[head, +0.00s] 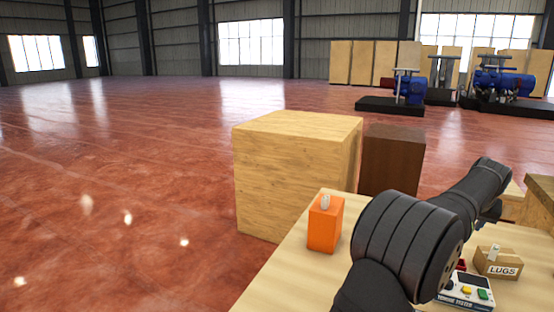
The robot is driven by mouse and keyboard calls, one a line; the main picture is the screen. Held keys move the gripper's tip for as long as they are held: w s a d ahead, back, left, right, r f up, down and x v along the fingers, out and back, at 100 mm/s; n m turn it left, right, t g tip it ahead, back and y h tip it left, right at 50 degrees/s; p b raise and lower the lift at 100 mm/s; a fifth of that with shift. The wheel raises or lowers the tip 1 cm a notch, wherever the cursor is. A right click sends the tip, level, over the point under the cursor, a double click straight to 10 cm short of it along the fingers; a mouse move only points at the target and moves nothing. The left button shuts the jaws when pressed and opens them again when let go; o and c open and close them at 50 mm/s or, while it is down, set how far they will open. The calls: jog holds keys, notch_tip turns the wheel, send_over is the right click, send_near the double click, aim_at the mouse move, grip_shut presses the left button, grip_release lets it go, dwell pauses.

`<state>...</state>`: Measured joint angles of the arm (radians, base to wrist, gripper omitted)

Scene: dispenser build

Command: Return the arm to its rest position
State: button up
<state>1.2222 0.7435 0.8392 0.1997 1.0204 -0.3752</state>
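My black arm rises from the bottom edge and bends toward the right over the light wood table (290,275). Its far end reaches the right side, past the middle of the table. I cannot make out any gripper fingers; they are out of sight behind my own arm. An orange block-shaped dispenser (323,225) stands upright on the table left of my arm, with a small pale piece (325,202) on its top. My arm is apart from it in the picture.
A cardboard box labelled LUGS (499,263) and a tester with a screen and coloured buttons (473,287) sit right of my arm, the tester partly hidden. A big wooden crate (290,170) and a dark brown box (393,160) stand behind the table. Open floor lies left.

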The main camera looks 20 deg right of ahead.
jog(key=d+f, duration=0.5)
jog(key=d, duration=0.3)
jog(key=shift+d+f+m, duration=0.25)
jog(key=shift+f+m, duration=0.15)
jog(key=shift+a+r, duration=0.1)
jog(key=a+r+n, duration=0.1)
jog(key=a+r, duration=0.6)
jog(key=a, duration=0.5)
jog(key=shift+s+a+r, duration=0.2)
jog(key=shift+a, duration=0.05)
